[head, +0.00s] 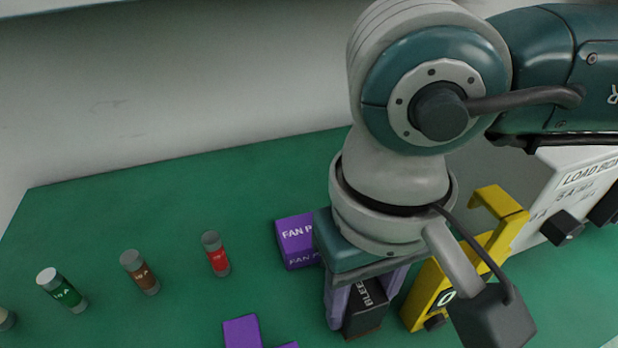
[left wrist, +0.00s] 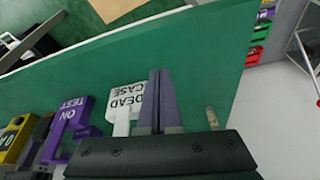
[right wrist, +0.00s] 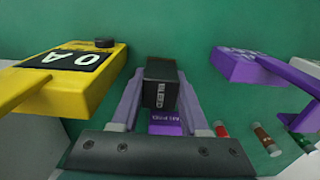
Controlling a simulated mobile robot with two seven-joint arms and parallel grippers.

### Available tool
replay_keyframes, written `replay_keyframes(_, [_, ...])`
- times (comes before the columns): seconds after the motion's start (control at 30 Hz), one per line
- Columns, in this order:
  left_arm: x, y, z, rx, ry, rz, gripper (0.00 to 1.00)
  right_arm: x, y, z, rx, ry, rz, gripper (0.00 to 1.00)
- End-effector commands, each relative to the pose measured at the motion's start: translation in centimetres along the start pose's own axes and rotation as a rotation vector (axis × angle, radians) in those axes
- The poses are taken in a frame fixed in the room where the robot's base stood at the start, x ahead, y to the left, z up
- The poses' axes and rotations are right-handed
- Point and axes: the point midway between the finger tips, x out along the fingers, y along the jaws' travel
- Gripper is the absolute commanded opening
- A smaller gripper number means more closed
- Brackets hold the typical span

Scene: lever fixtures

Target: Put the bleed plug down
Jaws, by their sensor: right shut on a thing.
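The bleed plug is a black block with white lettering (head: 366,307), low over or on the green table in the head view; I cannot tell whether it touches the table. My right gripper (head: 361,295) points down and is shut on it, with one finger on each side. In the right wrist view the plug (right wrist: 161,88) sits between the fingertips of the right gripper (right wrist: 160,100). My left gripper (left wrist: 164,85) shows only in the left wrist view, its fingers together with nothing visible between them, near a white "DEAD CASE" piece (left wrist: 127,103).
A purple block (head: 296,241) stands left of the right gripper, and another purple block (head: 242,331) is nearer. A yellow fixture (head: 431,291) is close on the right, before a white load box (head: 585,185).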

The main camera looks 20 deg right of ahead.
Motion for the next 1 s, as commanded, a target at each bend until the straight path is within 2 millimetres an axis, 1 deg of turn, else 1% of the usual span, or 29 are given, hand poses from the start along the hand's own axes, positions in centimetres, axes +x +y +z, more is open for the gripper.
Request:
replay_keyframes(0.27, [0.1,0.0,0.0,0.001,0.000,0.000,0.00,0.2,0.0,0.0,0.000,0.001,-0.001,0.00])
replay_keyframes(0.4, [0.6,-0.1,0.2,0.004,-0.001,-0.003,0.00,0.7,0.0,0.0,0.000,0.002,-0.001,0.00])
replay_keyframes(0.43, [0.4,-0.1,0.2,0.005,-0.001,-0.003,0.00,0.5,0.0,0.0,0.000,0.001,-0.001,0.48])
replay_keyframes(0.5, [0.3,-0.2,0.1,0.006,-0.001,-0.005,0.00,0.5,0.0,0.0,0.000,0.001,-0.001,0.56])
replay_keyframes(0.53, [0.3,-0.2,0.2,0.007,-0.001,-0.005,0.00,0.4,0.0,0.0,0.000,0.001,-0.001,0.57])
replay_keyframes(0.73, [0.3,-0.3,0.2,0.010,-0.002,-0.008,0.00,0.4,0.0,0.0,0.001,0.001,-0.001,0.57])
replay_keyframes(0.83, [-0.1,-0.3,0.0,0.010,-0.002,-0.008,0.00,0.0,0.0,0.0,0.001,0.000,-0.001,0.57])
replay_keyframes(0.93, [-0.1,-0.3,0.0,0.010,-0.001,-0.008,0.00,-1.0,-0.1,-0.1,0.000,0.005,-0.003,0.57])
replay_keyframes(1.0, [-0.1,-0.3,0.0,0.010,-0.001,-0.008,0.00,-2.4,0.0,-0.2,-0.001,0.007,-0.003,0.57])
